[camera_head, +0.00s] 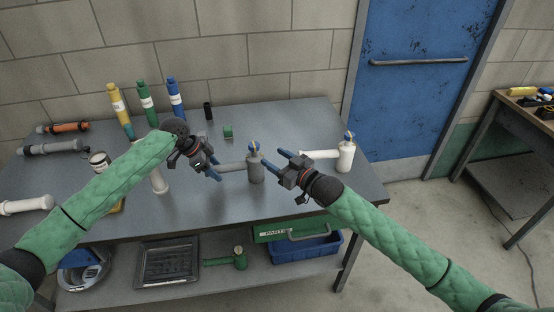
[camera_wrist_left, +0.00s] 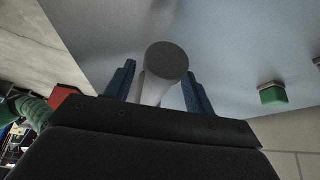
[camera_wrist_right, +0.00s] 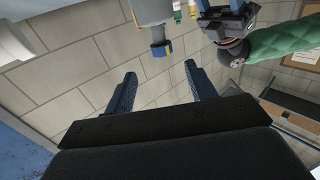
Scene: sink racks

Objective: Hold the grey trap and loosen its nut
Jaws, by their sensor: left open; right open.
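The grey trap (camera_head: 256,170) stands upright on the workbench, with a side pipe (camera_head: 233,167) pointing left. Its nut (camera_head: 253,147), with blue and yellow parts, is at the top; it also shows in the right wrist view (camera_wrist_right: 160,48). My left gripper (camera_head: 216,167) is open at the side pipe's free end. In the left wrist view the pipe's round end (camera_wrist_left: 167,62) appears between the fingers, without visible grip. My right gripper (camera_head: 282,161) is open and empty, just right of the trap, its fingers pointing toward it. In its view the nut lies beyond the fingertips.
A white trap (camera_head: 346,157) stands to the right, behind my right gripper. Another white fitting (camera_head: 159,180) stands left, partly behind my left arm. Several bottles (camera_head: 146,97), a green block (camera_head: 228,131) and a black cylinder (camera_head: 208,111) are at the back. A blue bin (camera_head: 305,250) is on the lower shelf.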

